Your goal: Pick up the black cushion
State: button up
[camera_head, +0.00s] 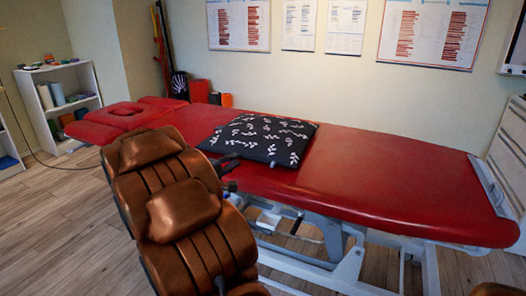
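The black cushion (262,137) has a white leaf pattern. It lies flat on the red treatment table (390,178), a little left of the table's middle. The cushion rests on the table and does not look lifted.
The table top is bare right of the cushion. The table's raised white frame (345,262) stands below. A white shelf (62,100) with rolls and small items stands at the left wall. A pale cabinet (508,150) is at the right edge. Wooden floor (60,225) is free at left.

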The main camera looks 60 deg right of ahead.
jog(key=w+d+f, duration=0.1)
jog(key=w+d+f+n+t+b, duration=0.1)
jog(key=w+f, duration=0.1)
jog(key=w+d+f+t+h+b, duration=0.1)
jog(key=w+f, duration=0.1)
jog(key=shift+d+f+n, duration=0.1)
jog(key=shift+d+n, duration=0.1)
jog(key=shift+n, duration=0.1)
jog(key=shift+w+d+b, duration=0.15)
jog(key=shift+d+b, duration=0.2)
jog(key=shift+d, duration=1.05)
jog(key=d, duration=0.4)
jog(key=shift+f+b, duration=0.1)
jog(key=shift+b, duration=0.3)
jog(key=shift+d, duration=0.55)
jog(key=shift+c, duration=0.3)
jog(key=shift+t, duration=0.4)
grip_shut()
